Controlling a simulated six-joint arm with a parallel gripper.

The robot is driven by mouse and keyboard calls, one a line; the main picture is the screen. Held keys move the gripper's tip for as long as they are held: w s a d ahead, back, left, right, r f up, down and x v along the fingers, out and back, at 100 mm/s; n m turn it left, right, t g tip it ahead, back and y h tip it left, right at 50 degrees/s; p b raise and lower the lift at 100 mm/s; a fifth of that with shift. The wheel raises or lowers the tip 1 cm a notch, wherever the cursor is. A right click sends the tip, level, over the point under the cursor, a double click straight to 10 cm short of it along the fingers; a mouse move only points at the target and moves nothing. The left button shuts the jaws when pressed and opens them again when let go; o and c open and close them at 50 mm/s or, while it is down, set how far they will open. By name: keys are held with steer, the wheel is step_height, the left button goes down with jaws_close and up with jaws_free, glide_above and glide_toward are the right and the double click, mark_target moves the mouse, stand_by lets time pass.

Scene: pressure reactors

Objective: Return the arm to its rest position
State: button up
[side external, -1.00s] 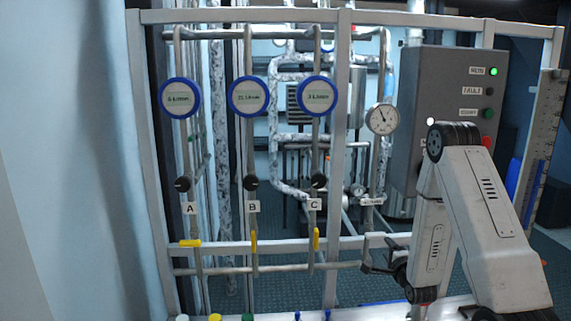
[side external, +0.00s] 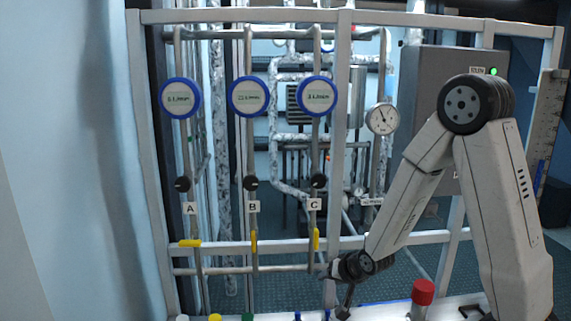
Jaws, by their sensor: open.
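My gripper (side external: 333,286) is low in front of the rack, left of my folded arm, near the bottom of post C. It looks open and empty, its dark fingers spread apart. They overlap the lower pipe in the picture; I cannot tell whether they touch it. My arm's elbow stands high at the right, in front of the control box (side external: 425,68).
Three blue-rimmed gauges hang above valves A (side external: 190,243), B (side external: 254,241) and C (side external: 316,239). A's yellow handle is horizontal; B's and C's are vertical. A red-topped cylinder (side external: 423,292) stands at the bench front.

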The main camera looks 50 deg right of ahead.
steer(key=s+a+r+n+g+y, duration=0.2)
steer(key=s+a+n+g, duration=0.3)
steer(key=s+a+n, duration=0.3)
steer(key=a+n, duration=0.2)
steer(key=a, duration=0.2)
steer(key=shift+s+a+r+n+g+y, duration=0.15)
steer(key=shift+a+r+n+g+y, duration=0.05)
steer(key=shift+n+g+y, duration=0.1)
